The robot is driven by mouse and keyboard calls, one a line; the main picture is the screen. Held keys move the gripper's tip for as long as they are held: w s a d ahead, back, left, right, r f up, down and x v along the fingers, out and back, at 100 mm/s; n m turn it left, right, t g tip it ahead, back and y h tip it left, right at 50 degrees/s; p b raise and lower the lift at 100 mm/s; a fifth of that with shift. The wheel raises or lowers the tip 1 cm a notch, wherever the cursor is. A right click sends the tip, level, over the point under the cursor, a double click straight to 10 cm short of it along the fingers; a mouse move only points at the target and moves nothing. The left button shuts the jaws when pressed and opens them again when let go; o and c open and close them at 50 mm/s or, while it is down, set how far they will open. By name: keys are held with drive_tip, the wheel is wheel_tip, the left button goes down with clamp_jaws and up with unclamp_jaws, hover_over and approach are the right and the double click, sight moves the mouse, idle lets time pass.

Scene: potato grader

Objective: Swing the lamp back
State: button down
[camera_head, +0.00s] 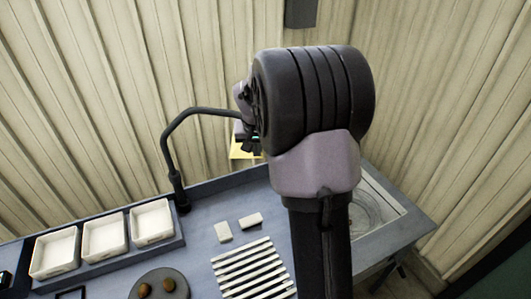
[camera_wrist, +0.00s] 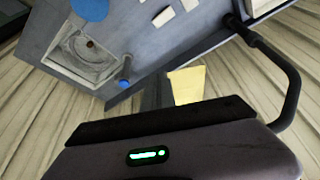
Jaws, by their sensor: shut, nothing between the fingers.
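The lamp's black bent arm (camera_head: 166,143) rises from a base at the bench's back edge. It bends to the right and runs to my gripper (camera_head: 246,134), where its end is hidden. In the wrist view the lamp arm (camera_wrist: 294,88) curves down on the right and passes out of sight behind my gripper (camera_wrist: 165,122). The lamp head cannot be made out. My gripper is shut and seen mostly as its body with a green light; I cannot tell whether it touches the lamp.
The blue-grey bench (camera_head: 200,243) holds white trays (camera_head: 105,237), two pale blocks, white slats (camera_head: 250,268) and a dark round plate with brown potatoes. A yellow card (camera_wrist: 187,84) is at the back. A recessed basin (camera_wrist: 88,57) is at one end. Corrugated walls stand close behind.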

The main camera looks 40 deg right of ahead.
drive_tip(key=w+d+f+p, duration=0.3)
drive_tip(key=w+d+f, duration=0.1)
drive_tip(key=w+f, duration=0.1)
drive_tip(key=shift+f, duration=0.6)
drive_tip(key=shift+d, duration=0.1)
